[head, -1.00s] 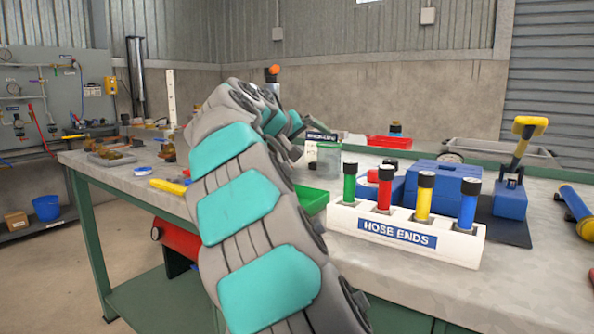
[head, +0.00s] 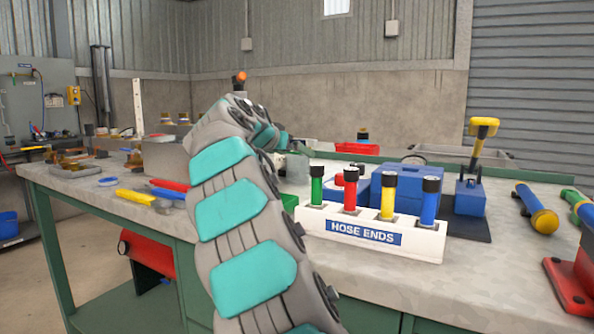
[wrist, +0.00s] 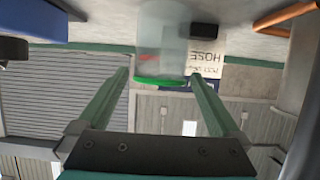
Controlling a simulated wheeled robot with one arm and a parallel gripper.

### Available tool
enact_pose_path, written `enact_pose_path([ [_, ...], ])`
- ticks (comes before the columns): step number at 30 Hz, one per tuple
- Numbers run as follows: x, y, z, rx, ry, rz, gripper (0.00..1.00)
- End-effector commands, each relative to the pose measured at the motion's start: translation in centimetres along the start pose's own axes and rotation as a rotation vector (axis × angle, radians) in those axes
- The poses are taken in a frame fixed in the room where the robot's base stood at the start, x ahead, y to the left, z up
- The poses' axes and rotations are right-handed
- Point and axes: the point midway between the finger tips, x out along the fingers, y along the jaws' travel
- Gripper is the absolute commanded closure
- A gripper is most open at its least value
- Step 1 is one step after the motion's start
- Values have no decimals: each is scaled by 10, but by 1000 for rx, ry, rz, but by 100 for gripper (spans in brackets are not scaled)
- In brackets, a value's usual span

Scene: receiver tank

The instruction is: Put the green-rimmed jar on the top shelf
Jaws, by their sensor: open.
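The green-rimmed jar shows upside down in the wrist view: a clear body (wrist: 160,42) with a green rim (wrist: 160,81). My gripper (wrist: 159,76) is open, its two green fingers pointing toward the jar. The jar lies between the fingertips in that picture, with a gap on each side; its depth relative to the tips is hard to tell. I cannot make out a top shelf.
A white hose-ends rack (head: 370,232) stands on the bench (head: 480,275), right of my arm. Behind it are a blue toolbox (head: 402,178) and a yellow-handled tool (head: 478,150). A yellow-and-blue torch (head: 537,207) lies at right.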

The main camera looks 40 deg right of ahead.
Motion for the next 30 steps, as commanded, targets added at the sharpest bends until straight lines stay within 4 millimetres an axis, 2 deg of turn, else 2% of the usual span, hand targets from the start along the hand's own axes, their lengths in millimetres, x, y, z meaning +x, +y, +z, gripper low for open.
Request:
enact_pose_path([
  [3, 20, 1, 1, 0, -1, 1, 0],
  [6, 28, 0, 2, -1, -1, 0, 0],
  [13, 29, 0, 2, -1, 0, -1, 1],
  [30, 28, 0, 2, -1, 0, 0, 65],
])
